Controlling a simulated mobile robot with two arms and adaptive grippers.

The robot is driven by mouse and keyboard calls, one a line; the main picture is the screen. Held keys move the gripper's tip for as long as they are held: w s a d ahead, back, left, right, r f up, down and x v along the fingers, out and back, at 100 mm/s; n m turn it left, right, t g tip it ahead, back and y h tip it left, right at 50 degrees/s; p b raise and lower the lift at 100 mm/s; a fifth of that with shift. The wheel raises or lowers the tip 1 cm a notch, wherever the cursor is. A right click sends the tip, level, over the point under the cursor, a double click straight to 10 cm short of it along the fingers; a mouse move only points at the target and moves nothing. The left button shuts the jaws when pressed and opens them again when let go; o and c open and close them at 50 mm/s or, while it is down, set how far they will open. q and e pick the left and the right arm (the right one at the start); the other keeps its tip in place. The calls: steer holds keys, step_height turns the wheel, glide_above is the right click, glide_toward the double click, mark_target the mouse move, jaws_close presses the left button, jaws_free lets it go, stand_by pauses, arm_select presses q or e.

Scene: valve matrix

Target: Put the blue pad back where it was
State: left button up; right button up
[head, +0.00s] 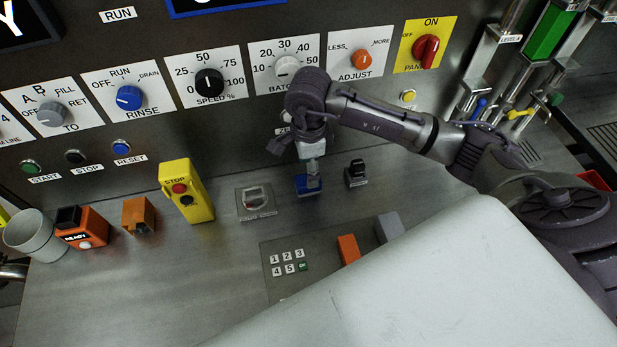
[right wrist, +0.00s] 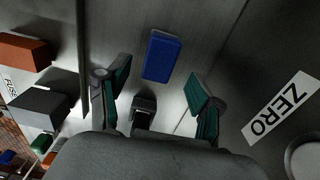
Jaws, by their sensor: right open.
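The blue pad (head: 301,187) lies on the metal console ledge below my right gripper (head: 312,172), between the gauge and a small black switch. In the right wrist view the blue pad (right wrist: 162,55) is a flat rectangle just beyond the fingertips. My right gripper (right wrist: 157,88) is open, with its teal finger pads spread to either side and nothing between them. In the head view the fingers hide part of the pad. My left gripper is not in view.
The black switch (head: 356,172) stands close right of the pad, the gauge (head: 256,202) to its left. An orange block (head: 348,248) and a grey block (head: 388,226) sit nearer, beside a keypad (head: 287,262). A yellow stop box (head: 186,190) stands further left. Knobs line the panel behind.

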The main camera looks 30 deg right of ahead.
step_height(320, 180, up, 8)
steer(key=b, duration=0.1)
steer(key=shift+f+b, duration=0.25)
steer(key=shift+b, duration=0.1)
stand_by(2.1)
